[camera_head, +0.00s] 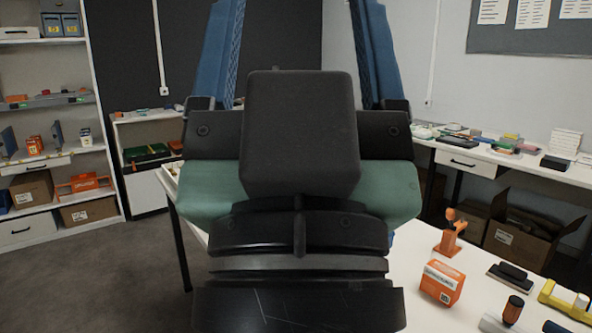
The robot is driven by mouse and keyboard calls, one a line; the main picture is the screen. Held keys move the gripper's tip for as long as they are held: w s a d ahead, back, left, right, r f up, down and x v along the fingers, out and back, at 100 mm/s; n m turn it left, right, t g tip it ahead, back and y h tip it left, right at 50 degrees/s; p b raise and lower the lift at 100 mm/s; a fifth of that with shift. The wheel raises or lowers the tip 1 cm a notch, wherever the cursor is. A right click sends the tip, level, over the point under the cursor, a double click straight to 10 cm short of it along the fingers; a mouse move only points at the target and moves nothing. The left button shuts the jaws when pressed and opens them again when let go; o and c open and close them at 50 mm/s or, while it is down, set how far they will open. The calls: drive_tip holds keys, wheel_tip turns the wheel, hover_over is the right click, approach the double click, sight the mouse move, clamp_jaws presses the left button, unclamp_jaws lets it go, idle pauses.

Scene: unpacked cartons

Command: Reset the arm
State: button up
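My gripper (295,25) fills the middle of the head view, seen from behind and very close. Its two blue fingers stand wide apart, one on each side of a dark grey block that is part of my gripper or arm. The fingertips run out of the top of the picture. I see nothing held in the visible gap between the fingers, so it looks open. My black and green arm parts hide the centre of the room and much of the table.
A white table (420,315) at lower right bears an orange box (441,283), an orange stand (451,238), a black-topped block (512,272) and a yellow dispenser (569,299). An open carton (520,240) stands behind. Shelves (50,160) are at left. Grey floor (110,280) is clear.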

wheel_tip(320, 180, up, 19)
drive_tip(key=p, duration=1.6)
drive_tip(key=shift+p, duration=0.4)
drive_tip(key=shift+w, duration=0.1)
